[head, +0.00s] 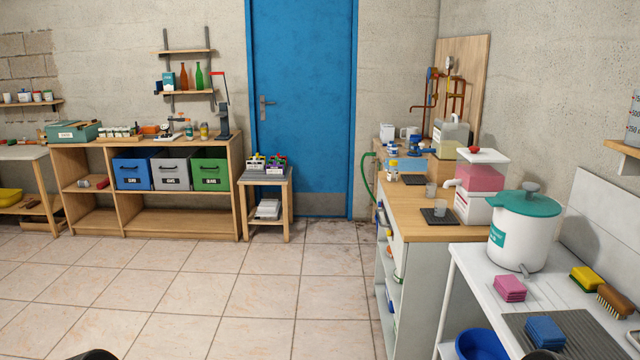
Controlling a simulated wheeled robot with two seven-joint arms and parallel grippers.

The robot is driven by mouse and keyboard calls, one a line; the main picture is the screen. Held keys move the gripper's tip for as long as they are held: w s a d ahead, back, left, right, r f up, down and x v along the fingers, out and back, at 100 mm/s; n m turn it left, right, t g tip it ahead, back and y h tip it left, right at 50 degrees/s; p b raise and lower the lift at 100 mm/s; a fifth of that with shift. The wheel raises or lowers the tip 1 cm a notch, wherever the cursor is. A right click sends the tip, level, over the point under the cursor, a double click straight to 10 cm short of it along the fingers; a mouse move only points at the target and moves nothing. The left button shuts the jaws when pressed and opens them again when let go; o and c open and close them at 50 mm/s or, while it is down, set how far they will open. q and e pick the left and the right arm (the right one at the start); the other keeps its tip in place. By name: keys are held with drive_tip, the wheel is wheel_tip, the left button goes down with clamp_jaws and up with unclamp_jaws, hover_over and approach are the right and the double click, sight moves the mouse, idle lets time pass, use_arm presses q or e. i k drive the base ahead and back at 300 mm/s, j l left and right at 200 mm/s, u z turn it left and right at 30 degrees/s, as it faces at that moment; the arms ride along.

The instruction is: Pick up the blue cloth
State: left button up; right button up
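The blue cloth (545,332) is a small folded stack lying on a dark grey ribbed mat (588,330). The mat is on the white counter at the lower right of the head view. Neither gripper shows. Only a dark rounded piece at the bottom left edge and a dark sliver at the bottom edge just below the cloth show, probably parts of my arms. No gripper is seen touching the cloth.
A folded pink cloth (509,288), a white pot with a teal lid (525,230), a yellow-green sponge (586,279) and a brush (613,301) are on the white counter (478,262). A blue tub (482,344) stands below its front edge. The tiled floor (250,300) is clear.

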sight(544, 332)
drive_tip(key=z, duration=1.3)
drive_tip(key=i+j, duration=0.2)
drive_tip(key=j, duration=0.15)
drive_tip(key=i+j+z, duration=0.15)
drive_tip(key=j, duration=0.2)
drive_tip(key=i+j, duration=0.2)
drive_tip(key=j, duration=0.15)
drive_tip(key=i+j+z, duration=0.1)
drive_tip(key=j, duration=0.25)
drive_tip(key=i+j, duration=0.2)
drive_tip(key=j, duration=0.2)
drive_tip(key=i+j+z, duration=0.15)
drive_tip(key=j, duration=0.25)
drive_tip(key=i+j, duration=0.1)
drive_tip(key=j, duration=0.25)
drive_tip(key=i+j+z, duration=0.1)
drive_tip(key=j, duration=0.3)
drive_tip(key=i, duration=0.05)
